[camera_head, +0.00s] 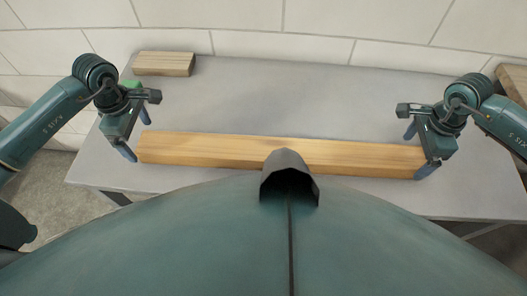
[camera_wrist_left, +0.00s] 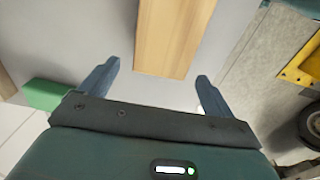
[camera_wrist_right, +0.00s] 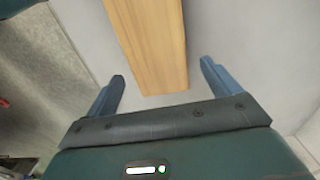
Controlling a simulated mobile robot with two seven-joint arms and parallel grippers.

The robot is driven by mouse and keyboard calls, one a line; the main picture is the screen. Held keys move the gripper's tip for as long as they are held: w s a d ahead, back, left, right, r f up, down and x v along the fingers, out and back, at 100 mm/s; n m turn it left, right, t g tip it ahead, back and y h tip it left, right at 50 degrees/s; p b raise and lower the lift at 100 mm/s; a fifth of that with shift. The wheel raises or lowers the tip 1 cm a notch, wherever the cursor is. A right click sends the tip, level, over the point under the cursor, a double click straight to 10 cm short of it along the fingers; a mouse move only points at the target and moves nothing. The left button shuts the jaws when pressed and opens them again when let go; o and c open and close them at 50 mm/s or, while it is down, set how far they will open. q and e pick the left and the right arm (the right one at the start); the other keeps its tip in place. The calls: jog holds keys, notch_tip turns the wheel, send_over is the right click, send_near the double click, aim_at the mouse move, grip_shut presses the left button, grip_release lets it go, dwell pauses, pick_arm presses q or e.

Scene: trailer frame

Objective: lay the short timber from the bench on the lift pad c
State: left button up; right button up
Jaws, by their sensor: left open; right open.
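A long, light-brown timber (camera_head: 270,150) lies flat across the near part of the grey bench (camera_head: 290,95). A shorter wooden block (camera_head: 164,64) lies at the bench's back left. My left gripper (camera_head: 136,135) is open at the long timber's left end. My right gripper (camera_head: 417,150) is open at the other end. In the right wrist view, that end (camera_wrist_right: 152,45) reaches between the fingertips. Neither gripper holds anything. I cannot make out lift pad c.
A green block (camera_wrist_left: 45,94) sits near my left gripper, partly hidden in the head view. A wooden thing (camera_head: 513,82) stands at the right edge. A pale block wall (camera_head: 330,18) runs behind the bench. A yellow part (camera_wrist_left: 300,66) and a wheel are beside the bench.

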pick_arm(q)
jog(key=shift+f, duration=1.85)
pick_arm(e)
jog(key=shift+f, duration=1.85)
pick_arm(q)
jog(key=c, duration=1.9)
pick_arm(e)
jog(key=c, duration=1.9)
pick_arm(q)
jog(key=shift+c, duration=0.2)
pick_arm(e)
jog(key=shift+c, duration=0.2)
pick_arm(q)
jog(key=shift+r, duration=0.1)
pick_arm(e)
jog(key=shift+w+r, duration=0.1)
